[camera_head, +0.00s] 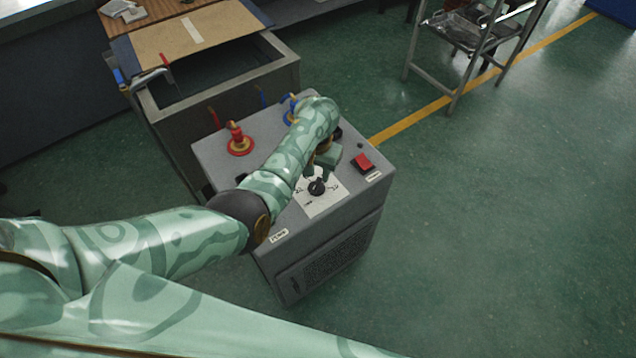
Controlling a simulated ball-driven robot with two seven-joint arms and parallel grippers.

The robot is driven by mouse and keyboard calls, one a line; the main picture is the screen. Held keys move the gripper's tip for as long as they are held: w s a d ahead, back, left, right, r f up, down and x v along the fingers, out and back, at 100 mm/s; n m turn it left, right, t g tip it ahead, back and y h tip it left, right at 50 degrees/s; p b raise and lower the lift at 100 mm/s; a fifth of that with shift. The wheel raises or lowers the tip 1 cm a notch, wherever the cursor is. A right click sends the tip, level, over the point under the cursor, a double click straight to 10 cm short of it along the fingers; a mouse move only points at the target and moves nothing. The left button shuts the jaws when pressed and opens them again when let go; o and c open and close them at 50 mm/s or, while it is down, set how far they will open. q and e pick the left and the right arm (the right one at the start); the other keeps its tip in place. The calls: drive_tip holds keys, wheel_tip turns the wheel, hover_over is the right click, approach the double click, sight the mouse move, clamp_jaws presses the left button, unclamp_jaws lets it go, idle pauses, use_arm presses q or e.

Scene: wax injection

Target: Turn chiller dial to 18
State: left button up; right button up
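The chiller (305,262) is a grey box in the middle of the camera_head view. Its black dial (317,188) sits on a white scale plate (325,203) on the top face; the numbers are too small to read. My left arm reaches across the chiller top from the left, and its wrist bends down over the panel. My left gripper (325,165) is just behind the dial, close to it. Whether it touches the dial is unclear. Its fingertips are mostly hidden, so its opening cannot be made out. My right gripper is out of view.
A red switch (363,162) is on the chiller's right side. A red fitting (239,141) and a blue fitting (291,108) stand at the back. An open-topped metal tank (215,85) is behind.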

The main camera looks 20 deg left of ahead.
sight(317, 183)
use_arm(q)
drive_tip(key=shift+s+f+b, duration=0.2)
drive_tip(key=shift+f+b, duration=0.15)
drive_tip(key=shift+f, duration=0.75)
drive_tip(key=shift+s+f, duration=0.1)
drive_tip(key=shift+f, duration=0.25)
drive_tip(key=shift+f+b, duration=0.45)
drive_tip(key=shift+r, duration=0.1)
clamp_jaws()
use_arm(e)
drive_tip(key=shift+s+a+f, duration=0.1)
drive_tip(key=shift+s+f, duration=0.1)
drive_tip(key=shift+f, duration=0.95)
